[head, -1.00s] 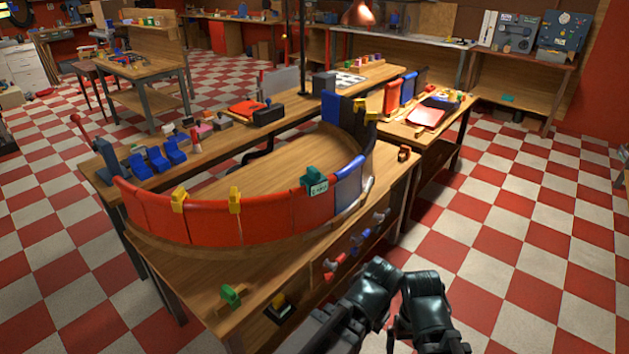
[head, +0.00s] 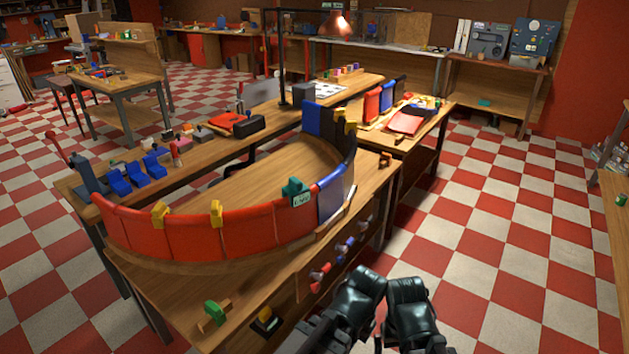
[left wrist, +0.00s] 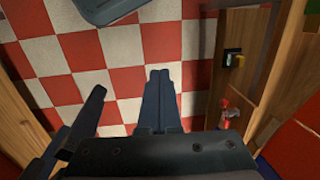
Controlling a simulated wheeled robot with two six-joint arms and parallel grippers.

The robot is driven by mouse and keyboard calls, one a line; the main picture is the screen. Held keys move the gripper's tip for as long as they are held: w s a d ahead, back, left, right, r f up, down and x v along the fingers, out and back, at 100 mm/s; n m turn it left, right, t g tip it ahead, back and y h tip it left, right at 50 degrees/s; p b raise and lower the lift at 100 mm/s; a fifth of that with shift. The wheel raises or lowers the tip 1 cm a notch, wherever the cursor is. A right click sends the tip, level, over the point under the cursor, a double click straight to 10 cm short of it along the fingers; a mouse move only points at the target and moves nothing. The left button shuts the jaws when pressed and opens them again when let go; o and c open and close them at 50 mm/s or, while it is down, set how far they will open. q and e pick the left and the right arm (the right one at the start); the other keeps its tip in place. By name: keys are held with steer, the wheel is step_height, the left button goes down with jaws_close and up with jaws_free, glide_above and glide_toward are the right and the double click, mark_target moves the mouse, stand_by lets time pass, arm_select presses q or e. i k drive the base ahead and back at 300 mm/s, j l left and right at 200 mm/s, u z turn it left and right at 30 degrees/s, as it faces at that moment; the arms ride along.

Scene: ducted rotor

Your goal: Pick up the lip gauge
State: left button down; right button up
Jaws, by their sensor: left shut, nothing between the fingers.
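I cannot tell for sure which item is the lip gauge. A green block with a wooden bar (head: 215,313) lies at the near left corner of the workbench (head: 150,283). A teal clamp-like piece with a pale label (head: 295,190) sits on top of the curved red wall (head: 243,237). My left gripper (left wrist: 159,75) is shut and empty, over the floor beside the bench. In the head view both my dark grippers hang low in front of the bench, apart from these items. The right gripper's (head: 405,285) fingers cannot be made out.
A black and yellow item (head: 264,322) is at the bench's near edge; it also shows in the left wrist view (left wrist: 233,60). Red and blue knobs (head: 320,277) stick out from the bench front. Yellow clips (head: 216,213) sit on the wall. Checkered floor (head: 500,240) to the right is clear.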

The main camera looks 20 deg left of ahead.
mark_target(299, 194)
steer(key=i, duration=1.05)
steer(key=i+u, duration=0.25)
steer(key=u, duration=1.4)
